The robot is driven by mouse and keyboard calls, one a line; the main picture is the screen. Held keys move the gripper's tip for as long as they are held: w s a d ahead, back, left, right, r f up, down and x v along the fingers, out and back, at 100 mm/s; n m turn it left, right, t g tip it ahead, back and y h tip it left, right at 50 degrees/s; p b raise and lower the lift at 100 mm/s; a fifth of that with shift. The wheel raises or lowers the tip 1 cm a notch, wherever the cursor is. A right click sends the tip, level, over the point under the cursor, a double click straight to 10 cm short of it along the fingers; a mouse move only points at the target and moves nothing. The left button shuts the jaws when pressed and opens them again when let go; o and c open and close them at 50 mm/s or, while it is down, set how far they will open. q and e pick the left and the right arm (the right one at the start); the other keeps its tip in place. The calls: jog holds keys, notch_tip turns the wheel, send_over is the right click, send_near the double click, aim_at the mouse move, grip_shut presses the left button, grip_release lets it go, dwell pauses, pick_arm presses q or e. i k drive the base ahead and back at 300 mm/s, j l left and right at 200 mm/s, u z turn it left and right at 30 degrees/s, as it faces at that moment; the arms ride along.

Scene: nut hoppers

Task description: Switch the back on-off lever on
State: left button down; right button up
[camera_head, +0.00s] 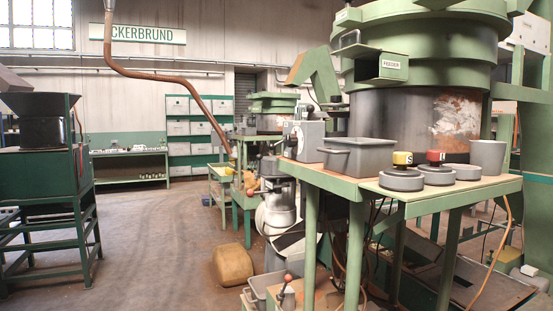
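A grey control box (304,141) stands at the back left corner of the green machine table, with a dark-knobbed lever (310,111) standing up from its top. A second lever with a red ball knob (288,278) rises from a small grey unit low at the bottom centre. I cannot tell for certain which one is the back on-off lever, nor read its on or off position. Neither of my grippers shows in the head view.
A tan barrel-like object (233,266) lies on the floor. A green hopper stand (42,185) is at left. The floor between (150,240) is clear.

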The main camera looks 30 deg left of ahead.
aim_at(271, 146)
jog(key=i+j+z, duration=0.1)
jog(key=j, duration=0.25)
jog(key=i+j+z, duration=0.1)
jog(key=i+j, duration=0.15)
jog(key=i+j+z, duration=0.1)
jog(key=j, duration=0.35)
jog(key=i+j+z, duration=0.1)
jog(key=j, duration=0.3)
jog(key=i+j+z, duration=0.1)
jog(key=j, duration=0.25)
jog(key=i+j+z, duration=0.1)
jog(key=j, duration=0.3)
jog(key=i, duration=0.1)
